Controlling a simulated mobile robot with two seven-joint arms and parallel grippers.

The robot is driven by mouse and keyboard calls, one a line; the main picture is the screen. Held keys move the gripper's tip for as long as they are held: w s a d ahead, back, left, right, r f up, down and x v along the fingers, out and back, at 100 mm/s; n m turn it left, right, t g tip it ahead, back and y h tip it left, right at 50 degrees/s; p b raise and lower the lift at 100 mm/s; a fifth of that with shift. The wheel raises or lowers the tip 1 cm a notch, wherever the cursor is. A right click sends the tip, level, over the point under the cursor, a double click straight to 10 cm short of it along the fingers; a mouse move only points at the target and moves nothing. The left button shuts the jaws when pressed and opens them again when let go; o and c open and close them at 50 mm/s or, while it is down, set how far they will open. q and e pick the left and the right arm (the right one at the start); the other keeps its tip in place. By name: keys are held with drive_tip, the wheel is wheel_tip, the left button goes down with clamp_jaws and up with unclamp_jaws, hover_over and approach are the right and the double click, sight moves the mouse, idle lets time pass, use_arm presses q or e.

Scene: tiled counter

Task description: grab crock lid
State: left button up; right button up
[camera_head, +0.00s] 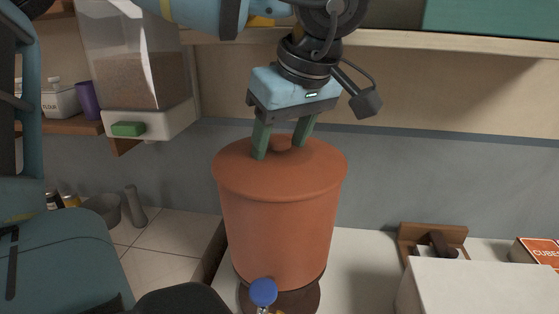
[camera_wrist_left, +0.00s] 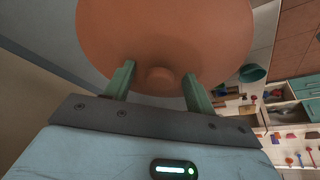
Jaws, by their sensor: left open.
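A terracotta crock (camera_head: 278,235) stands upright on the counter in the head view, with its terracotta lid (camera_head: 235,170) on top. The lid has a small round knob (camera_head: 281,143) at its middle. In the left wrist view the lid (camera_wrist_left: 165,35) fills the upper middle, with the knob (camera_wrist_left: 159,77) between the fingers. My left gripper (camera_head: 280,146) is open, its green fingers pointing down on either side of the knob. The wrist view shows gaps between the knob and both fingers of the left gripper (camera_wrist_left: 156,80). My right gripper is not in view.
A shelf (camera_head: 450,41) runs above and behind the crock. A grain dispenser (camera_head: 140,70) hangs at the upper left. A blue-capped bottle (camera_head: 263,292) is in front of the crock. A white box-shaped block (camera_head: 480,285) and a wooden holder (camera_head: 432,235) are at right.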

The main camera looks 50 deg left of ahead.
use_arm(q)
clamp_jaws()
idle(0.4)
